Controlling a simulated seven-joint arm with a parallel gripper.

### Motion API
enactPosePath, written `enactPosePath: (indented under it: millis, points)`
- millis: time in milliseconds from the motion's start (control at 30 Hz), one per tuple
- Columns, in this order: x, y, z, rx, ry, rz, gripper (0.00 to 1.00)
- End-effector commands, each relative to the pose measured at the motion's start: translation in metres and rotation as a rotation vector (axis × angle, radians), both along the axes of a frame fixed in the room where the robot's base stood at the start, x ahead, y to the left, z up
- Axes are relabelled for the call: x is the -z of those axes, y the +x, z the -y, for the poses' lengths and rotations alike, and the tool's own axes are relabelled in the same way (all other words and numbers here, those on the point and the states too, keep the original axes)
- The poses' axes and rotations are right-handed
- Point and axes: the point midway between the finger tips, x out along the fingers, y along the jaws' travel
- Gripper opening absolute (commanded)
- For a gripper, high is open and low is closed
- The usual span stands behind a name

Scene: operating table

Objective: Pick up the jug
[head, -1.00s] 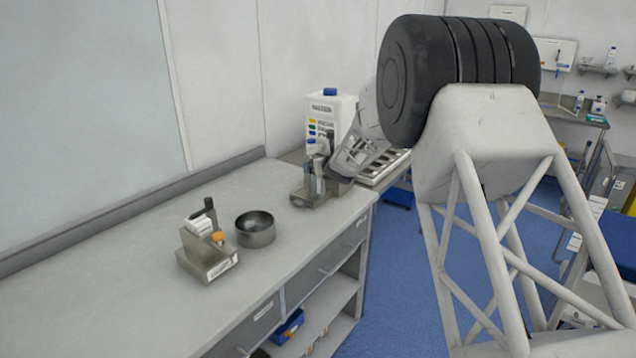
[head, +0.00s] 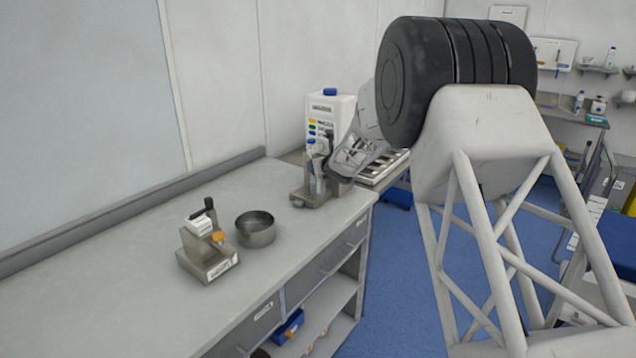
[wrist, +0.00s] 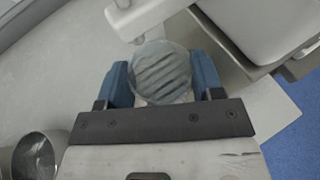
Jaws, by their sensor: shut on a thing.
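In the wrist view, a round, clear, ribbed vessel that I take for the jug (wrist: 160,74) sits between the two blue fingers of my gripper (wrist: 162,66). The fingers touch it on its left and right sides, and it is seen end-on. In the head view, my gripper (head: 338,165) is at the far end of the counter, in front of a white unit with a blue cap (head: 338,104). The gripper and the unit's grey base hide most of the jug there. I cannot tell whether the jug still rests on anything.
A steel bowl (head: 255,236) and a small grey device with a black lever (head: 207,260) stand on the counter (head: 130,290), nearer the camera. In the wrist view, white parts (wrist: 270,28) of the unit lie close on the upper right. The counter's left part is clear.

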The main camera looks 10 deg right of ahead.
Motion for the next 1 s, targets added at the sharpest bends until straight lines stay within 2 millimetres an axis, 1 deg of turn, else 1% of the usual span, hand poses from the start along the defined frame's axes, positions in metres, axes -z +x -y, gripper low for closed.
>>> enactPosePath:
  millis: [33,100,133,167,467,567,700,867,1000]
  points:
    - [0.000,0.000,0.000,0.000,0.000,0.000,0.35]
    - [0.000,0.000,0.000,0.000,0.000,0.000,0.25]
    - [0.000,0.000,0.000,0.000,0.000,0.000,0.22]
    - [0.000,0.000,0.000,0.000,0.000,0.000,0.16]
    - [-0.002,0.000,0.000,0.000,0.000,0.001,0.16]
    - [-0.006,0.000,0.000,-0.001,-0.001,0.002,0.16]
    - [-0.017,0.000,0.000,0.000,0.000,0.002,0.16]
    - [-0.017,-0.012,0.004,0.000,0.000,0.001,0.16]
    - [-0.016,-0.026,0.008,0.001,0.000,0.000,0.16]
